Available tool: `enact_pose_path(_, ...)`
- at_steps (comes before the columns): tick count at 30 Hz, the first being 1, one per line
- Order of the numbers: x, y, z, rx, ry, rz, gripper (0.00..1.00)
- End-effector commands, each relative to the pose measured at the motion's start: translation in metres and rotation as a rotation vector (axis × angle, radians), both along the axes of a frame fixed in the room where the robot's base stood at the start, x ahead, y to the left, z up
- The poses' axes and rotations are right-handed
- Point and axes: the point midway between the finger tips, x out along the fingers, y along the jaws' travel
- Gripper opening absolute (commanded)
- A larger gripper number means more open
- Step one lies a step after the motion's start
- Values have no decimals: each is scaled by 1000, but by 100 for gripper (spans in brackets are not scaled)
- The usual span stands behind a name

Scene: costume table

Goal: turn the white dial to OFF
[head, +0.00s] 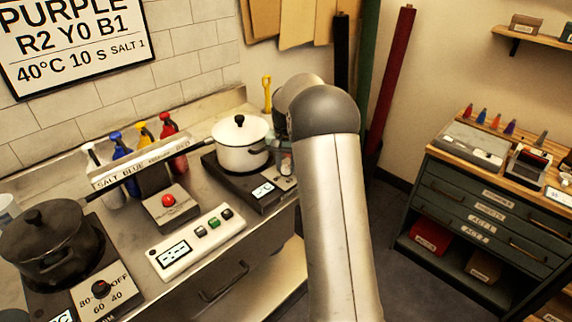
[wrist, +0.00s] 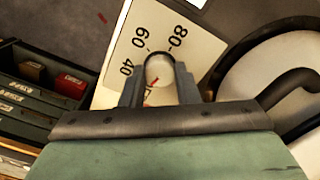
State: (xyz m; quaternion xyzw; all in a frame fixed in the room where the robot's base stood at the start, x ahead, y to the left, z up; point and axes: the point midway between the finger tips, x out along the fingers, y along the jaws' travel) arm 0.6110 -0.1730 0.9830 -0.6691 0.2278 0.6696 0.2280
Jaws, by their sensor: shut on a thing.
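The white dial (wrist: 158,76) sits on a pale plate (wrist: 125,52) marked 40, 60 and 80 in the wrist view. A red mark shows near the dial's lower edge, close to the 40 side. My gripper (wrist: 160,88) is shut on the dial, one finger on each side of it. The OFF mark is not visible in the wrist view; my gripper covers the lower part of the plate. In the head view the dial sits on the hot plate (head: 262,188) beside the white pot (head: 241,145), and my arm hides most of my gripper.
A black pot (head: 50,240) stands at the left near a black dial (head: 101,289). A red button box (head: 170,208) and a white switch panel (head: 197,241) lie between. Several spray bottles stand along the wall. A green drawer cabinet (head: 480,215) is at the right.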

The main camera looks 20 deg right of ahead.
Motion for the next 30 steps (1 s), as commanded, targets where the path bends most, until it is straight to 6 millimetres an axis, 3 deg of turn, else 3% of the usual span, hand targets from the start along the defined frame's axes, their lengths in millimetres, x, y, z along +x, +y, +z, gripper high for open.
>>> enact_pose_path(12, 1, 0, 2, -2, -5, 187, 6)
enact_pose_path(29, 1, 0, 2, -2, -5, 213, 6)
enact_pose_path(30, 1, 0, 2, -2, -5, 213, 39)
